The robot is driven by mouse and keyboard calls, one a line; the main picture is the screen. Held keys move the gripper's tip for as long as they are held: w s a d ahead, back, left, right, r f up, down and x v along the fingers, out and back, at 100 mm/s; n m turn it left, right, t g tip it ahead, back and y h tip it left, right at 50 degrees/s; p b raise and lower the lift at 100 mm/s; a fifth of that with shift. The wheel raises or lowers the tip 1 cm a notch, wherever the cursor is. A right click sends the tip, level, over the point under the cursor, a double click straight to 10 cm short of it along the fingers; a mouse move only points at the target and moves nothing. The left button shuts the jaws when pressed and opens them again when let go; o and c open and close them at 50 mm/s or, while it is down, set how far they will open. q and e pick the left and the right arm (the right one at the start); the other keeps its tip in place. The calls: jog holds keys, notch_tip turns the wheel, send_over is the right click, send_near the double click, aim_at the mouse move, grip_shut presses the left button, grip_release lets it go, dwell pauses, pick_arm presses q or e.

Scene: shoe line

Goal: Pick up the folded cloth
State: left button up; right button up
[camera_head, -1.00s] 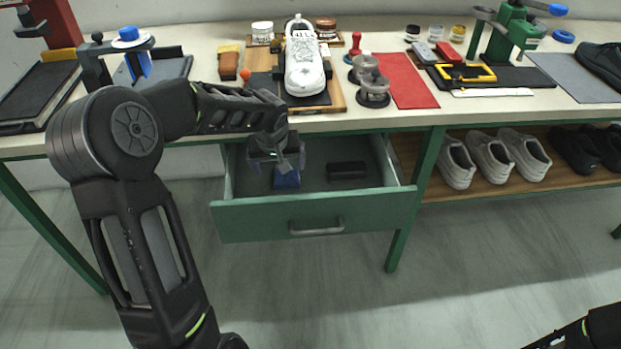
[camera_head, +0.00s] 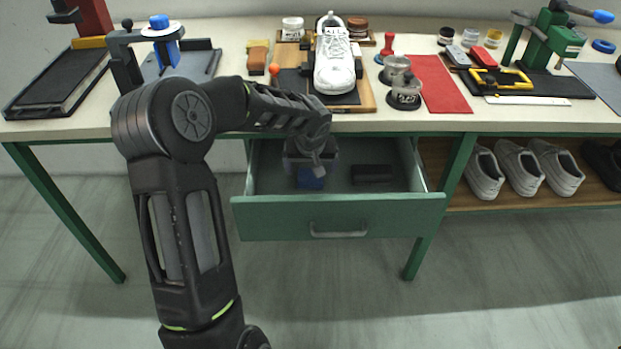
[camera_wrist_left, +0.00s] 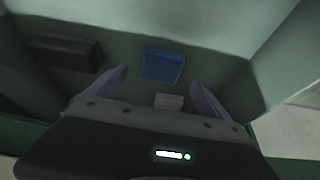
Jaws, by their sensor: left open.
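The folded cloth (camera_head: 311,180) is a small blue rectangle inside the open drawer. In the left wrist view the blue cloth (camera_wrist_left: 162,65) lies flat on the drawer floor. My left gripper (camera_head: 311,164) reaches down into the drawer over the cloth and partly hides it in the head view. In the left wrist view my left gripper (camera_wrist_left: 158,80) is open and empty, with one finger to each side of the cloth's line and the cloth just beyond the tips. The exact height gap is hard to tell. My right gripper is not in view.
The green drawer (camera_head: 400,205) stands open below the bench. A dark block (camera_head: 371,174) lies in it, right of the cloth; the block (camera_wrist_left: 65,52) is at left in the wrist view. A small pale patch (camera_wrist_left: 168,101) shows between the fingers. A white shoe (camera_head: 334,68) stands above.

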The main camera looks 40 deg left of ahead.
aim_at(311, 175)
pick_arm(q)
jog(key=x, duration=0.5)
jog(key=shift+a+f, duration=0.15)
dwell(0.5)
jog(key=c, duration=1.4)
jog(key=shift+r, duration=0.2)
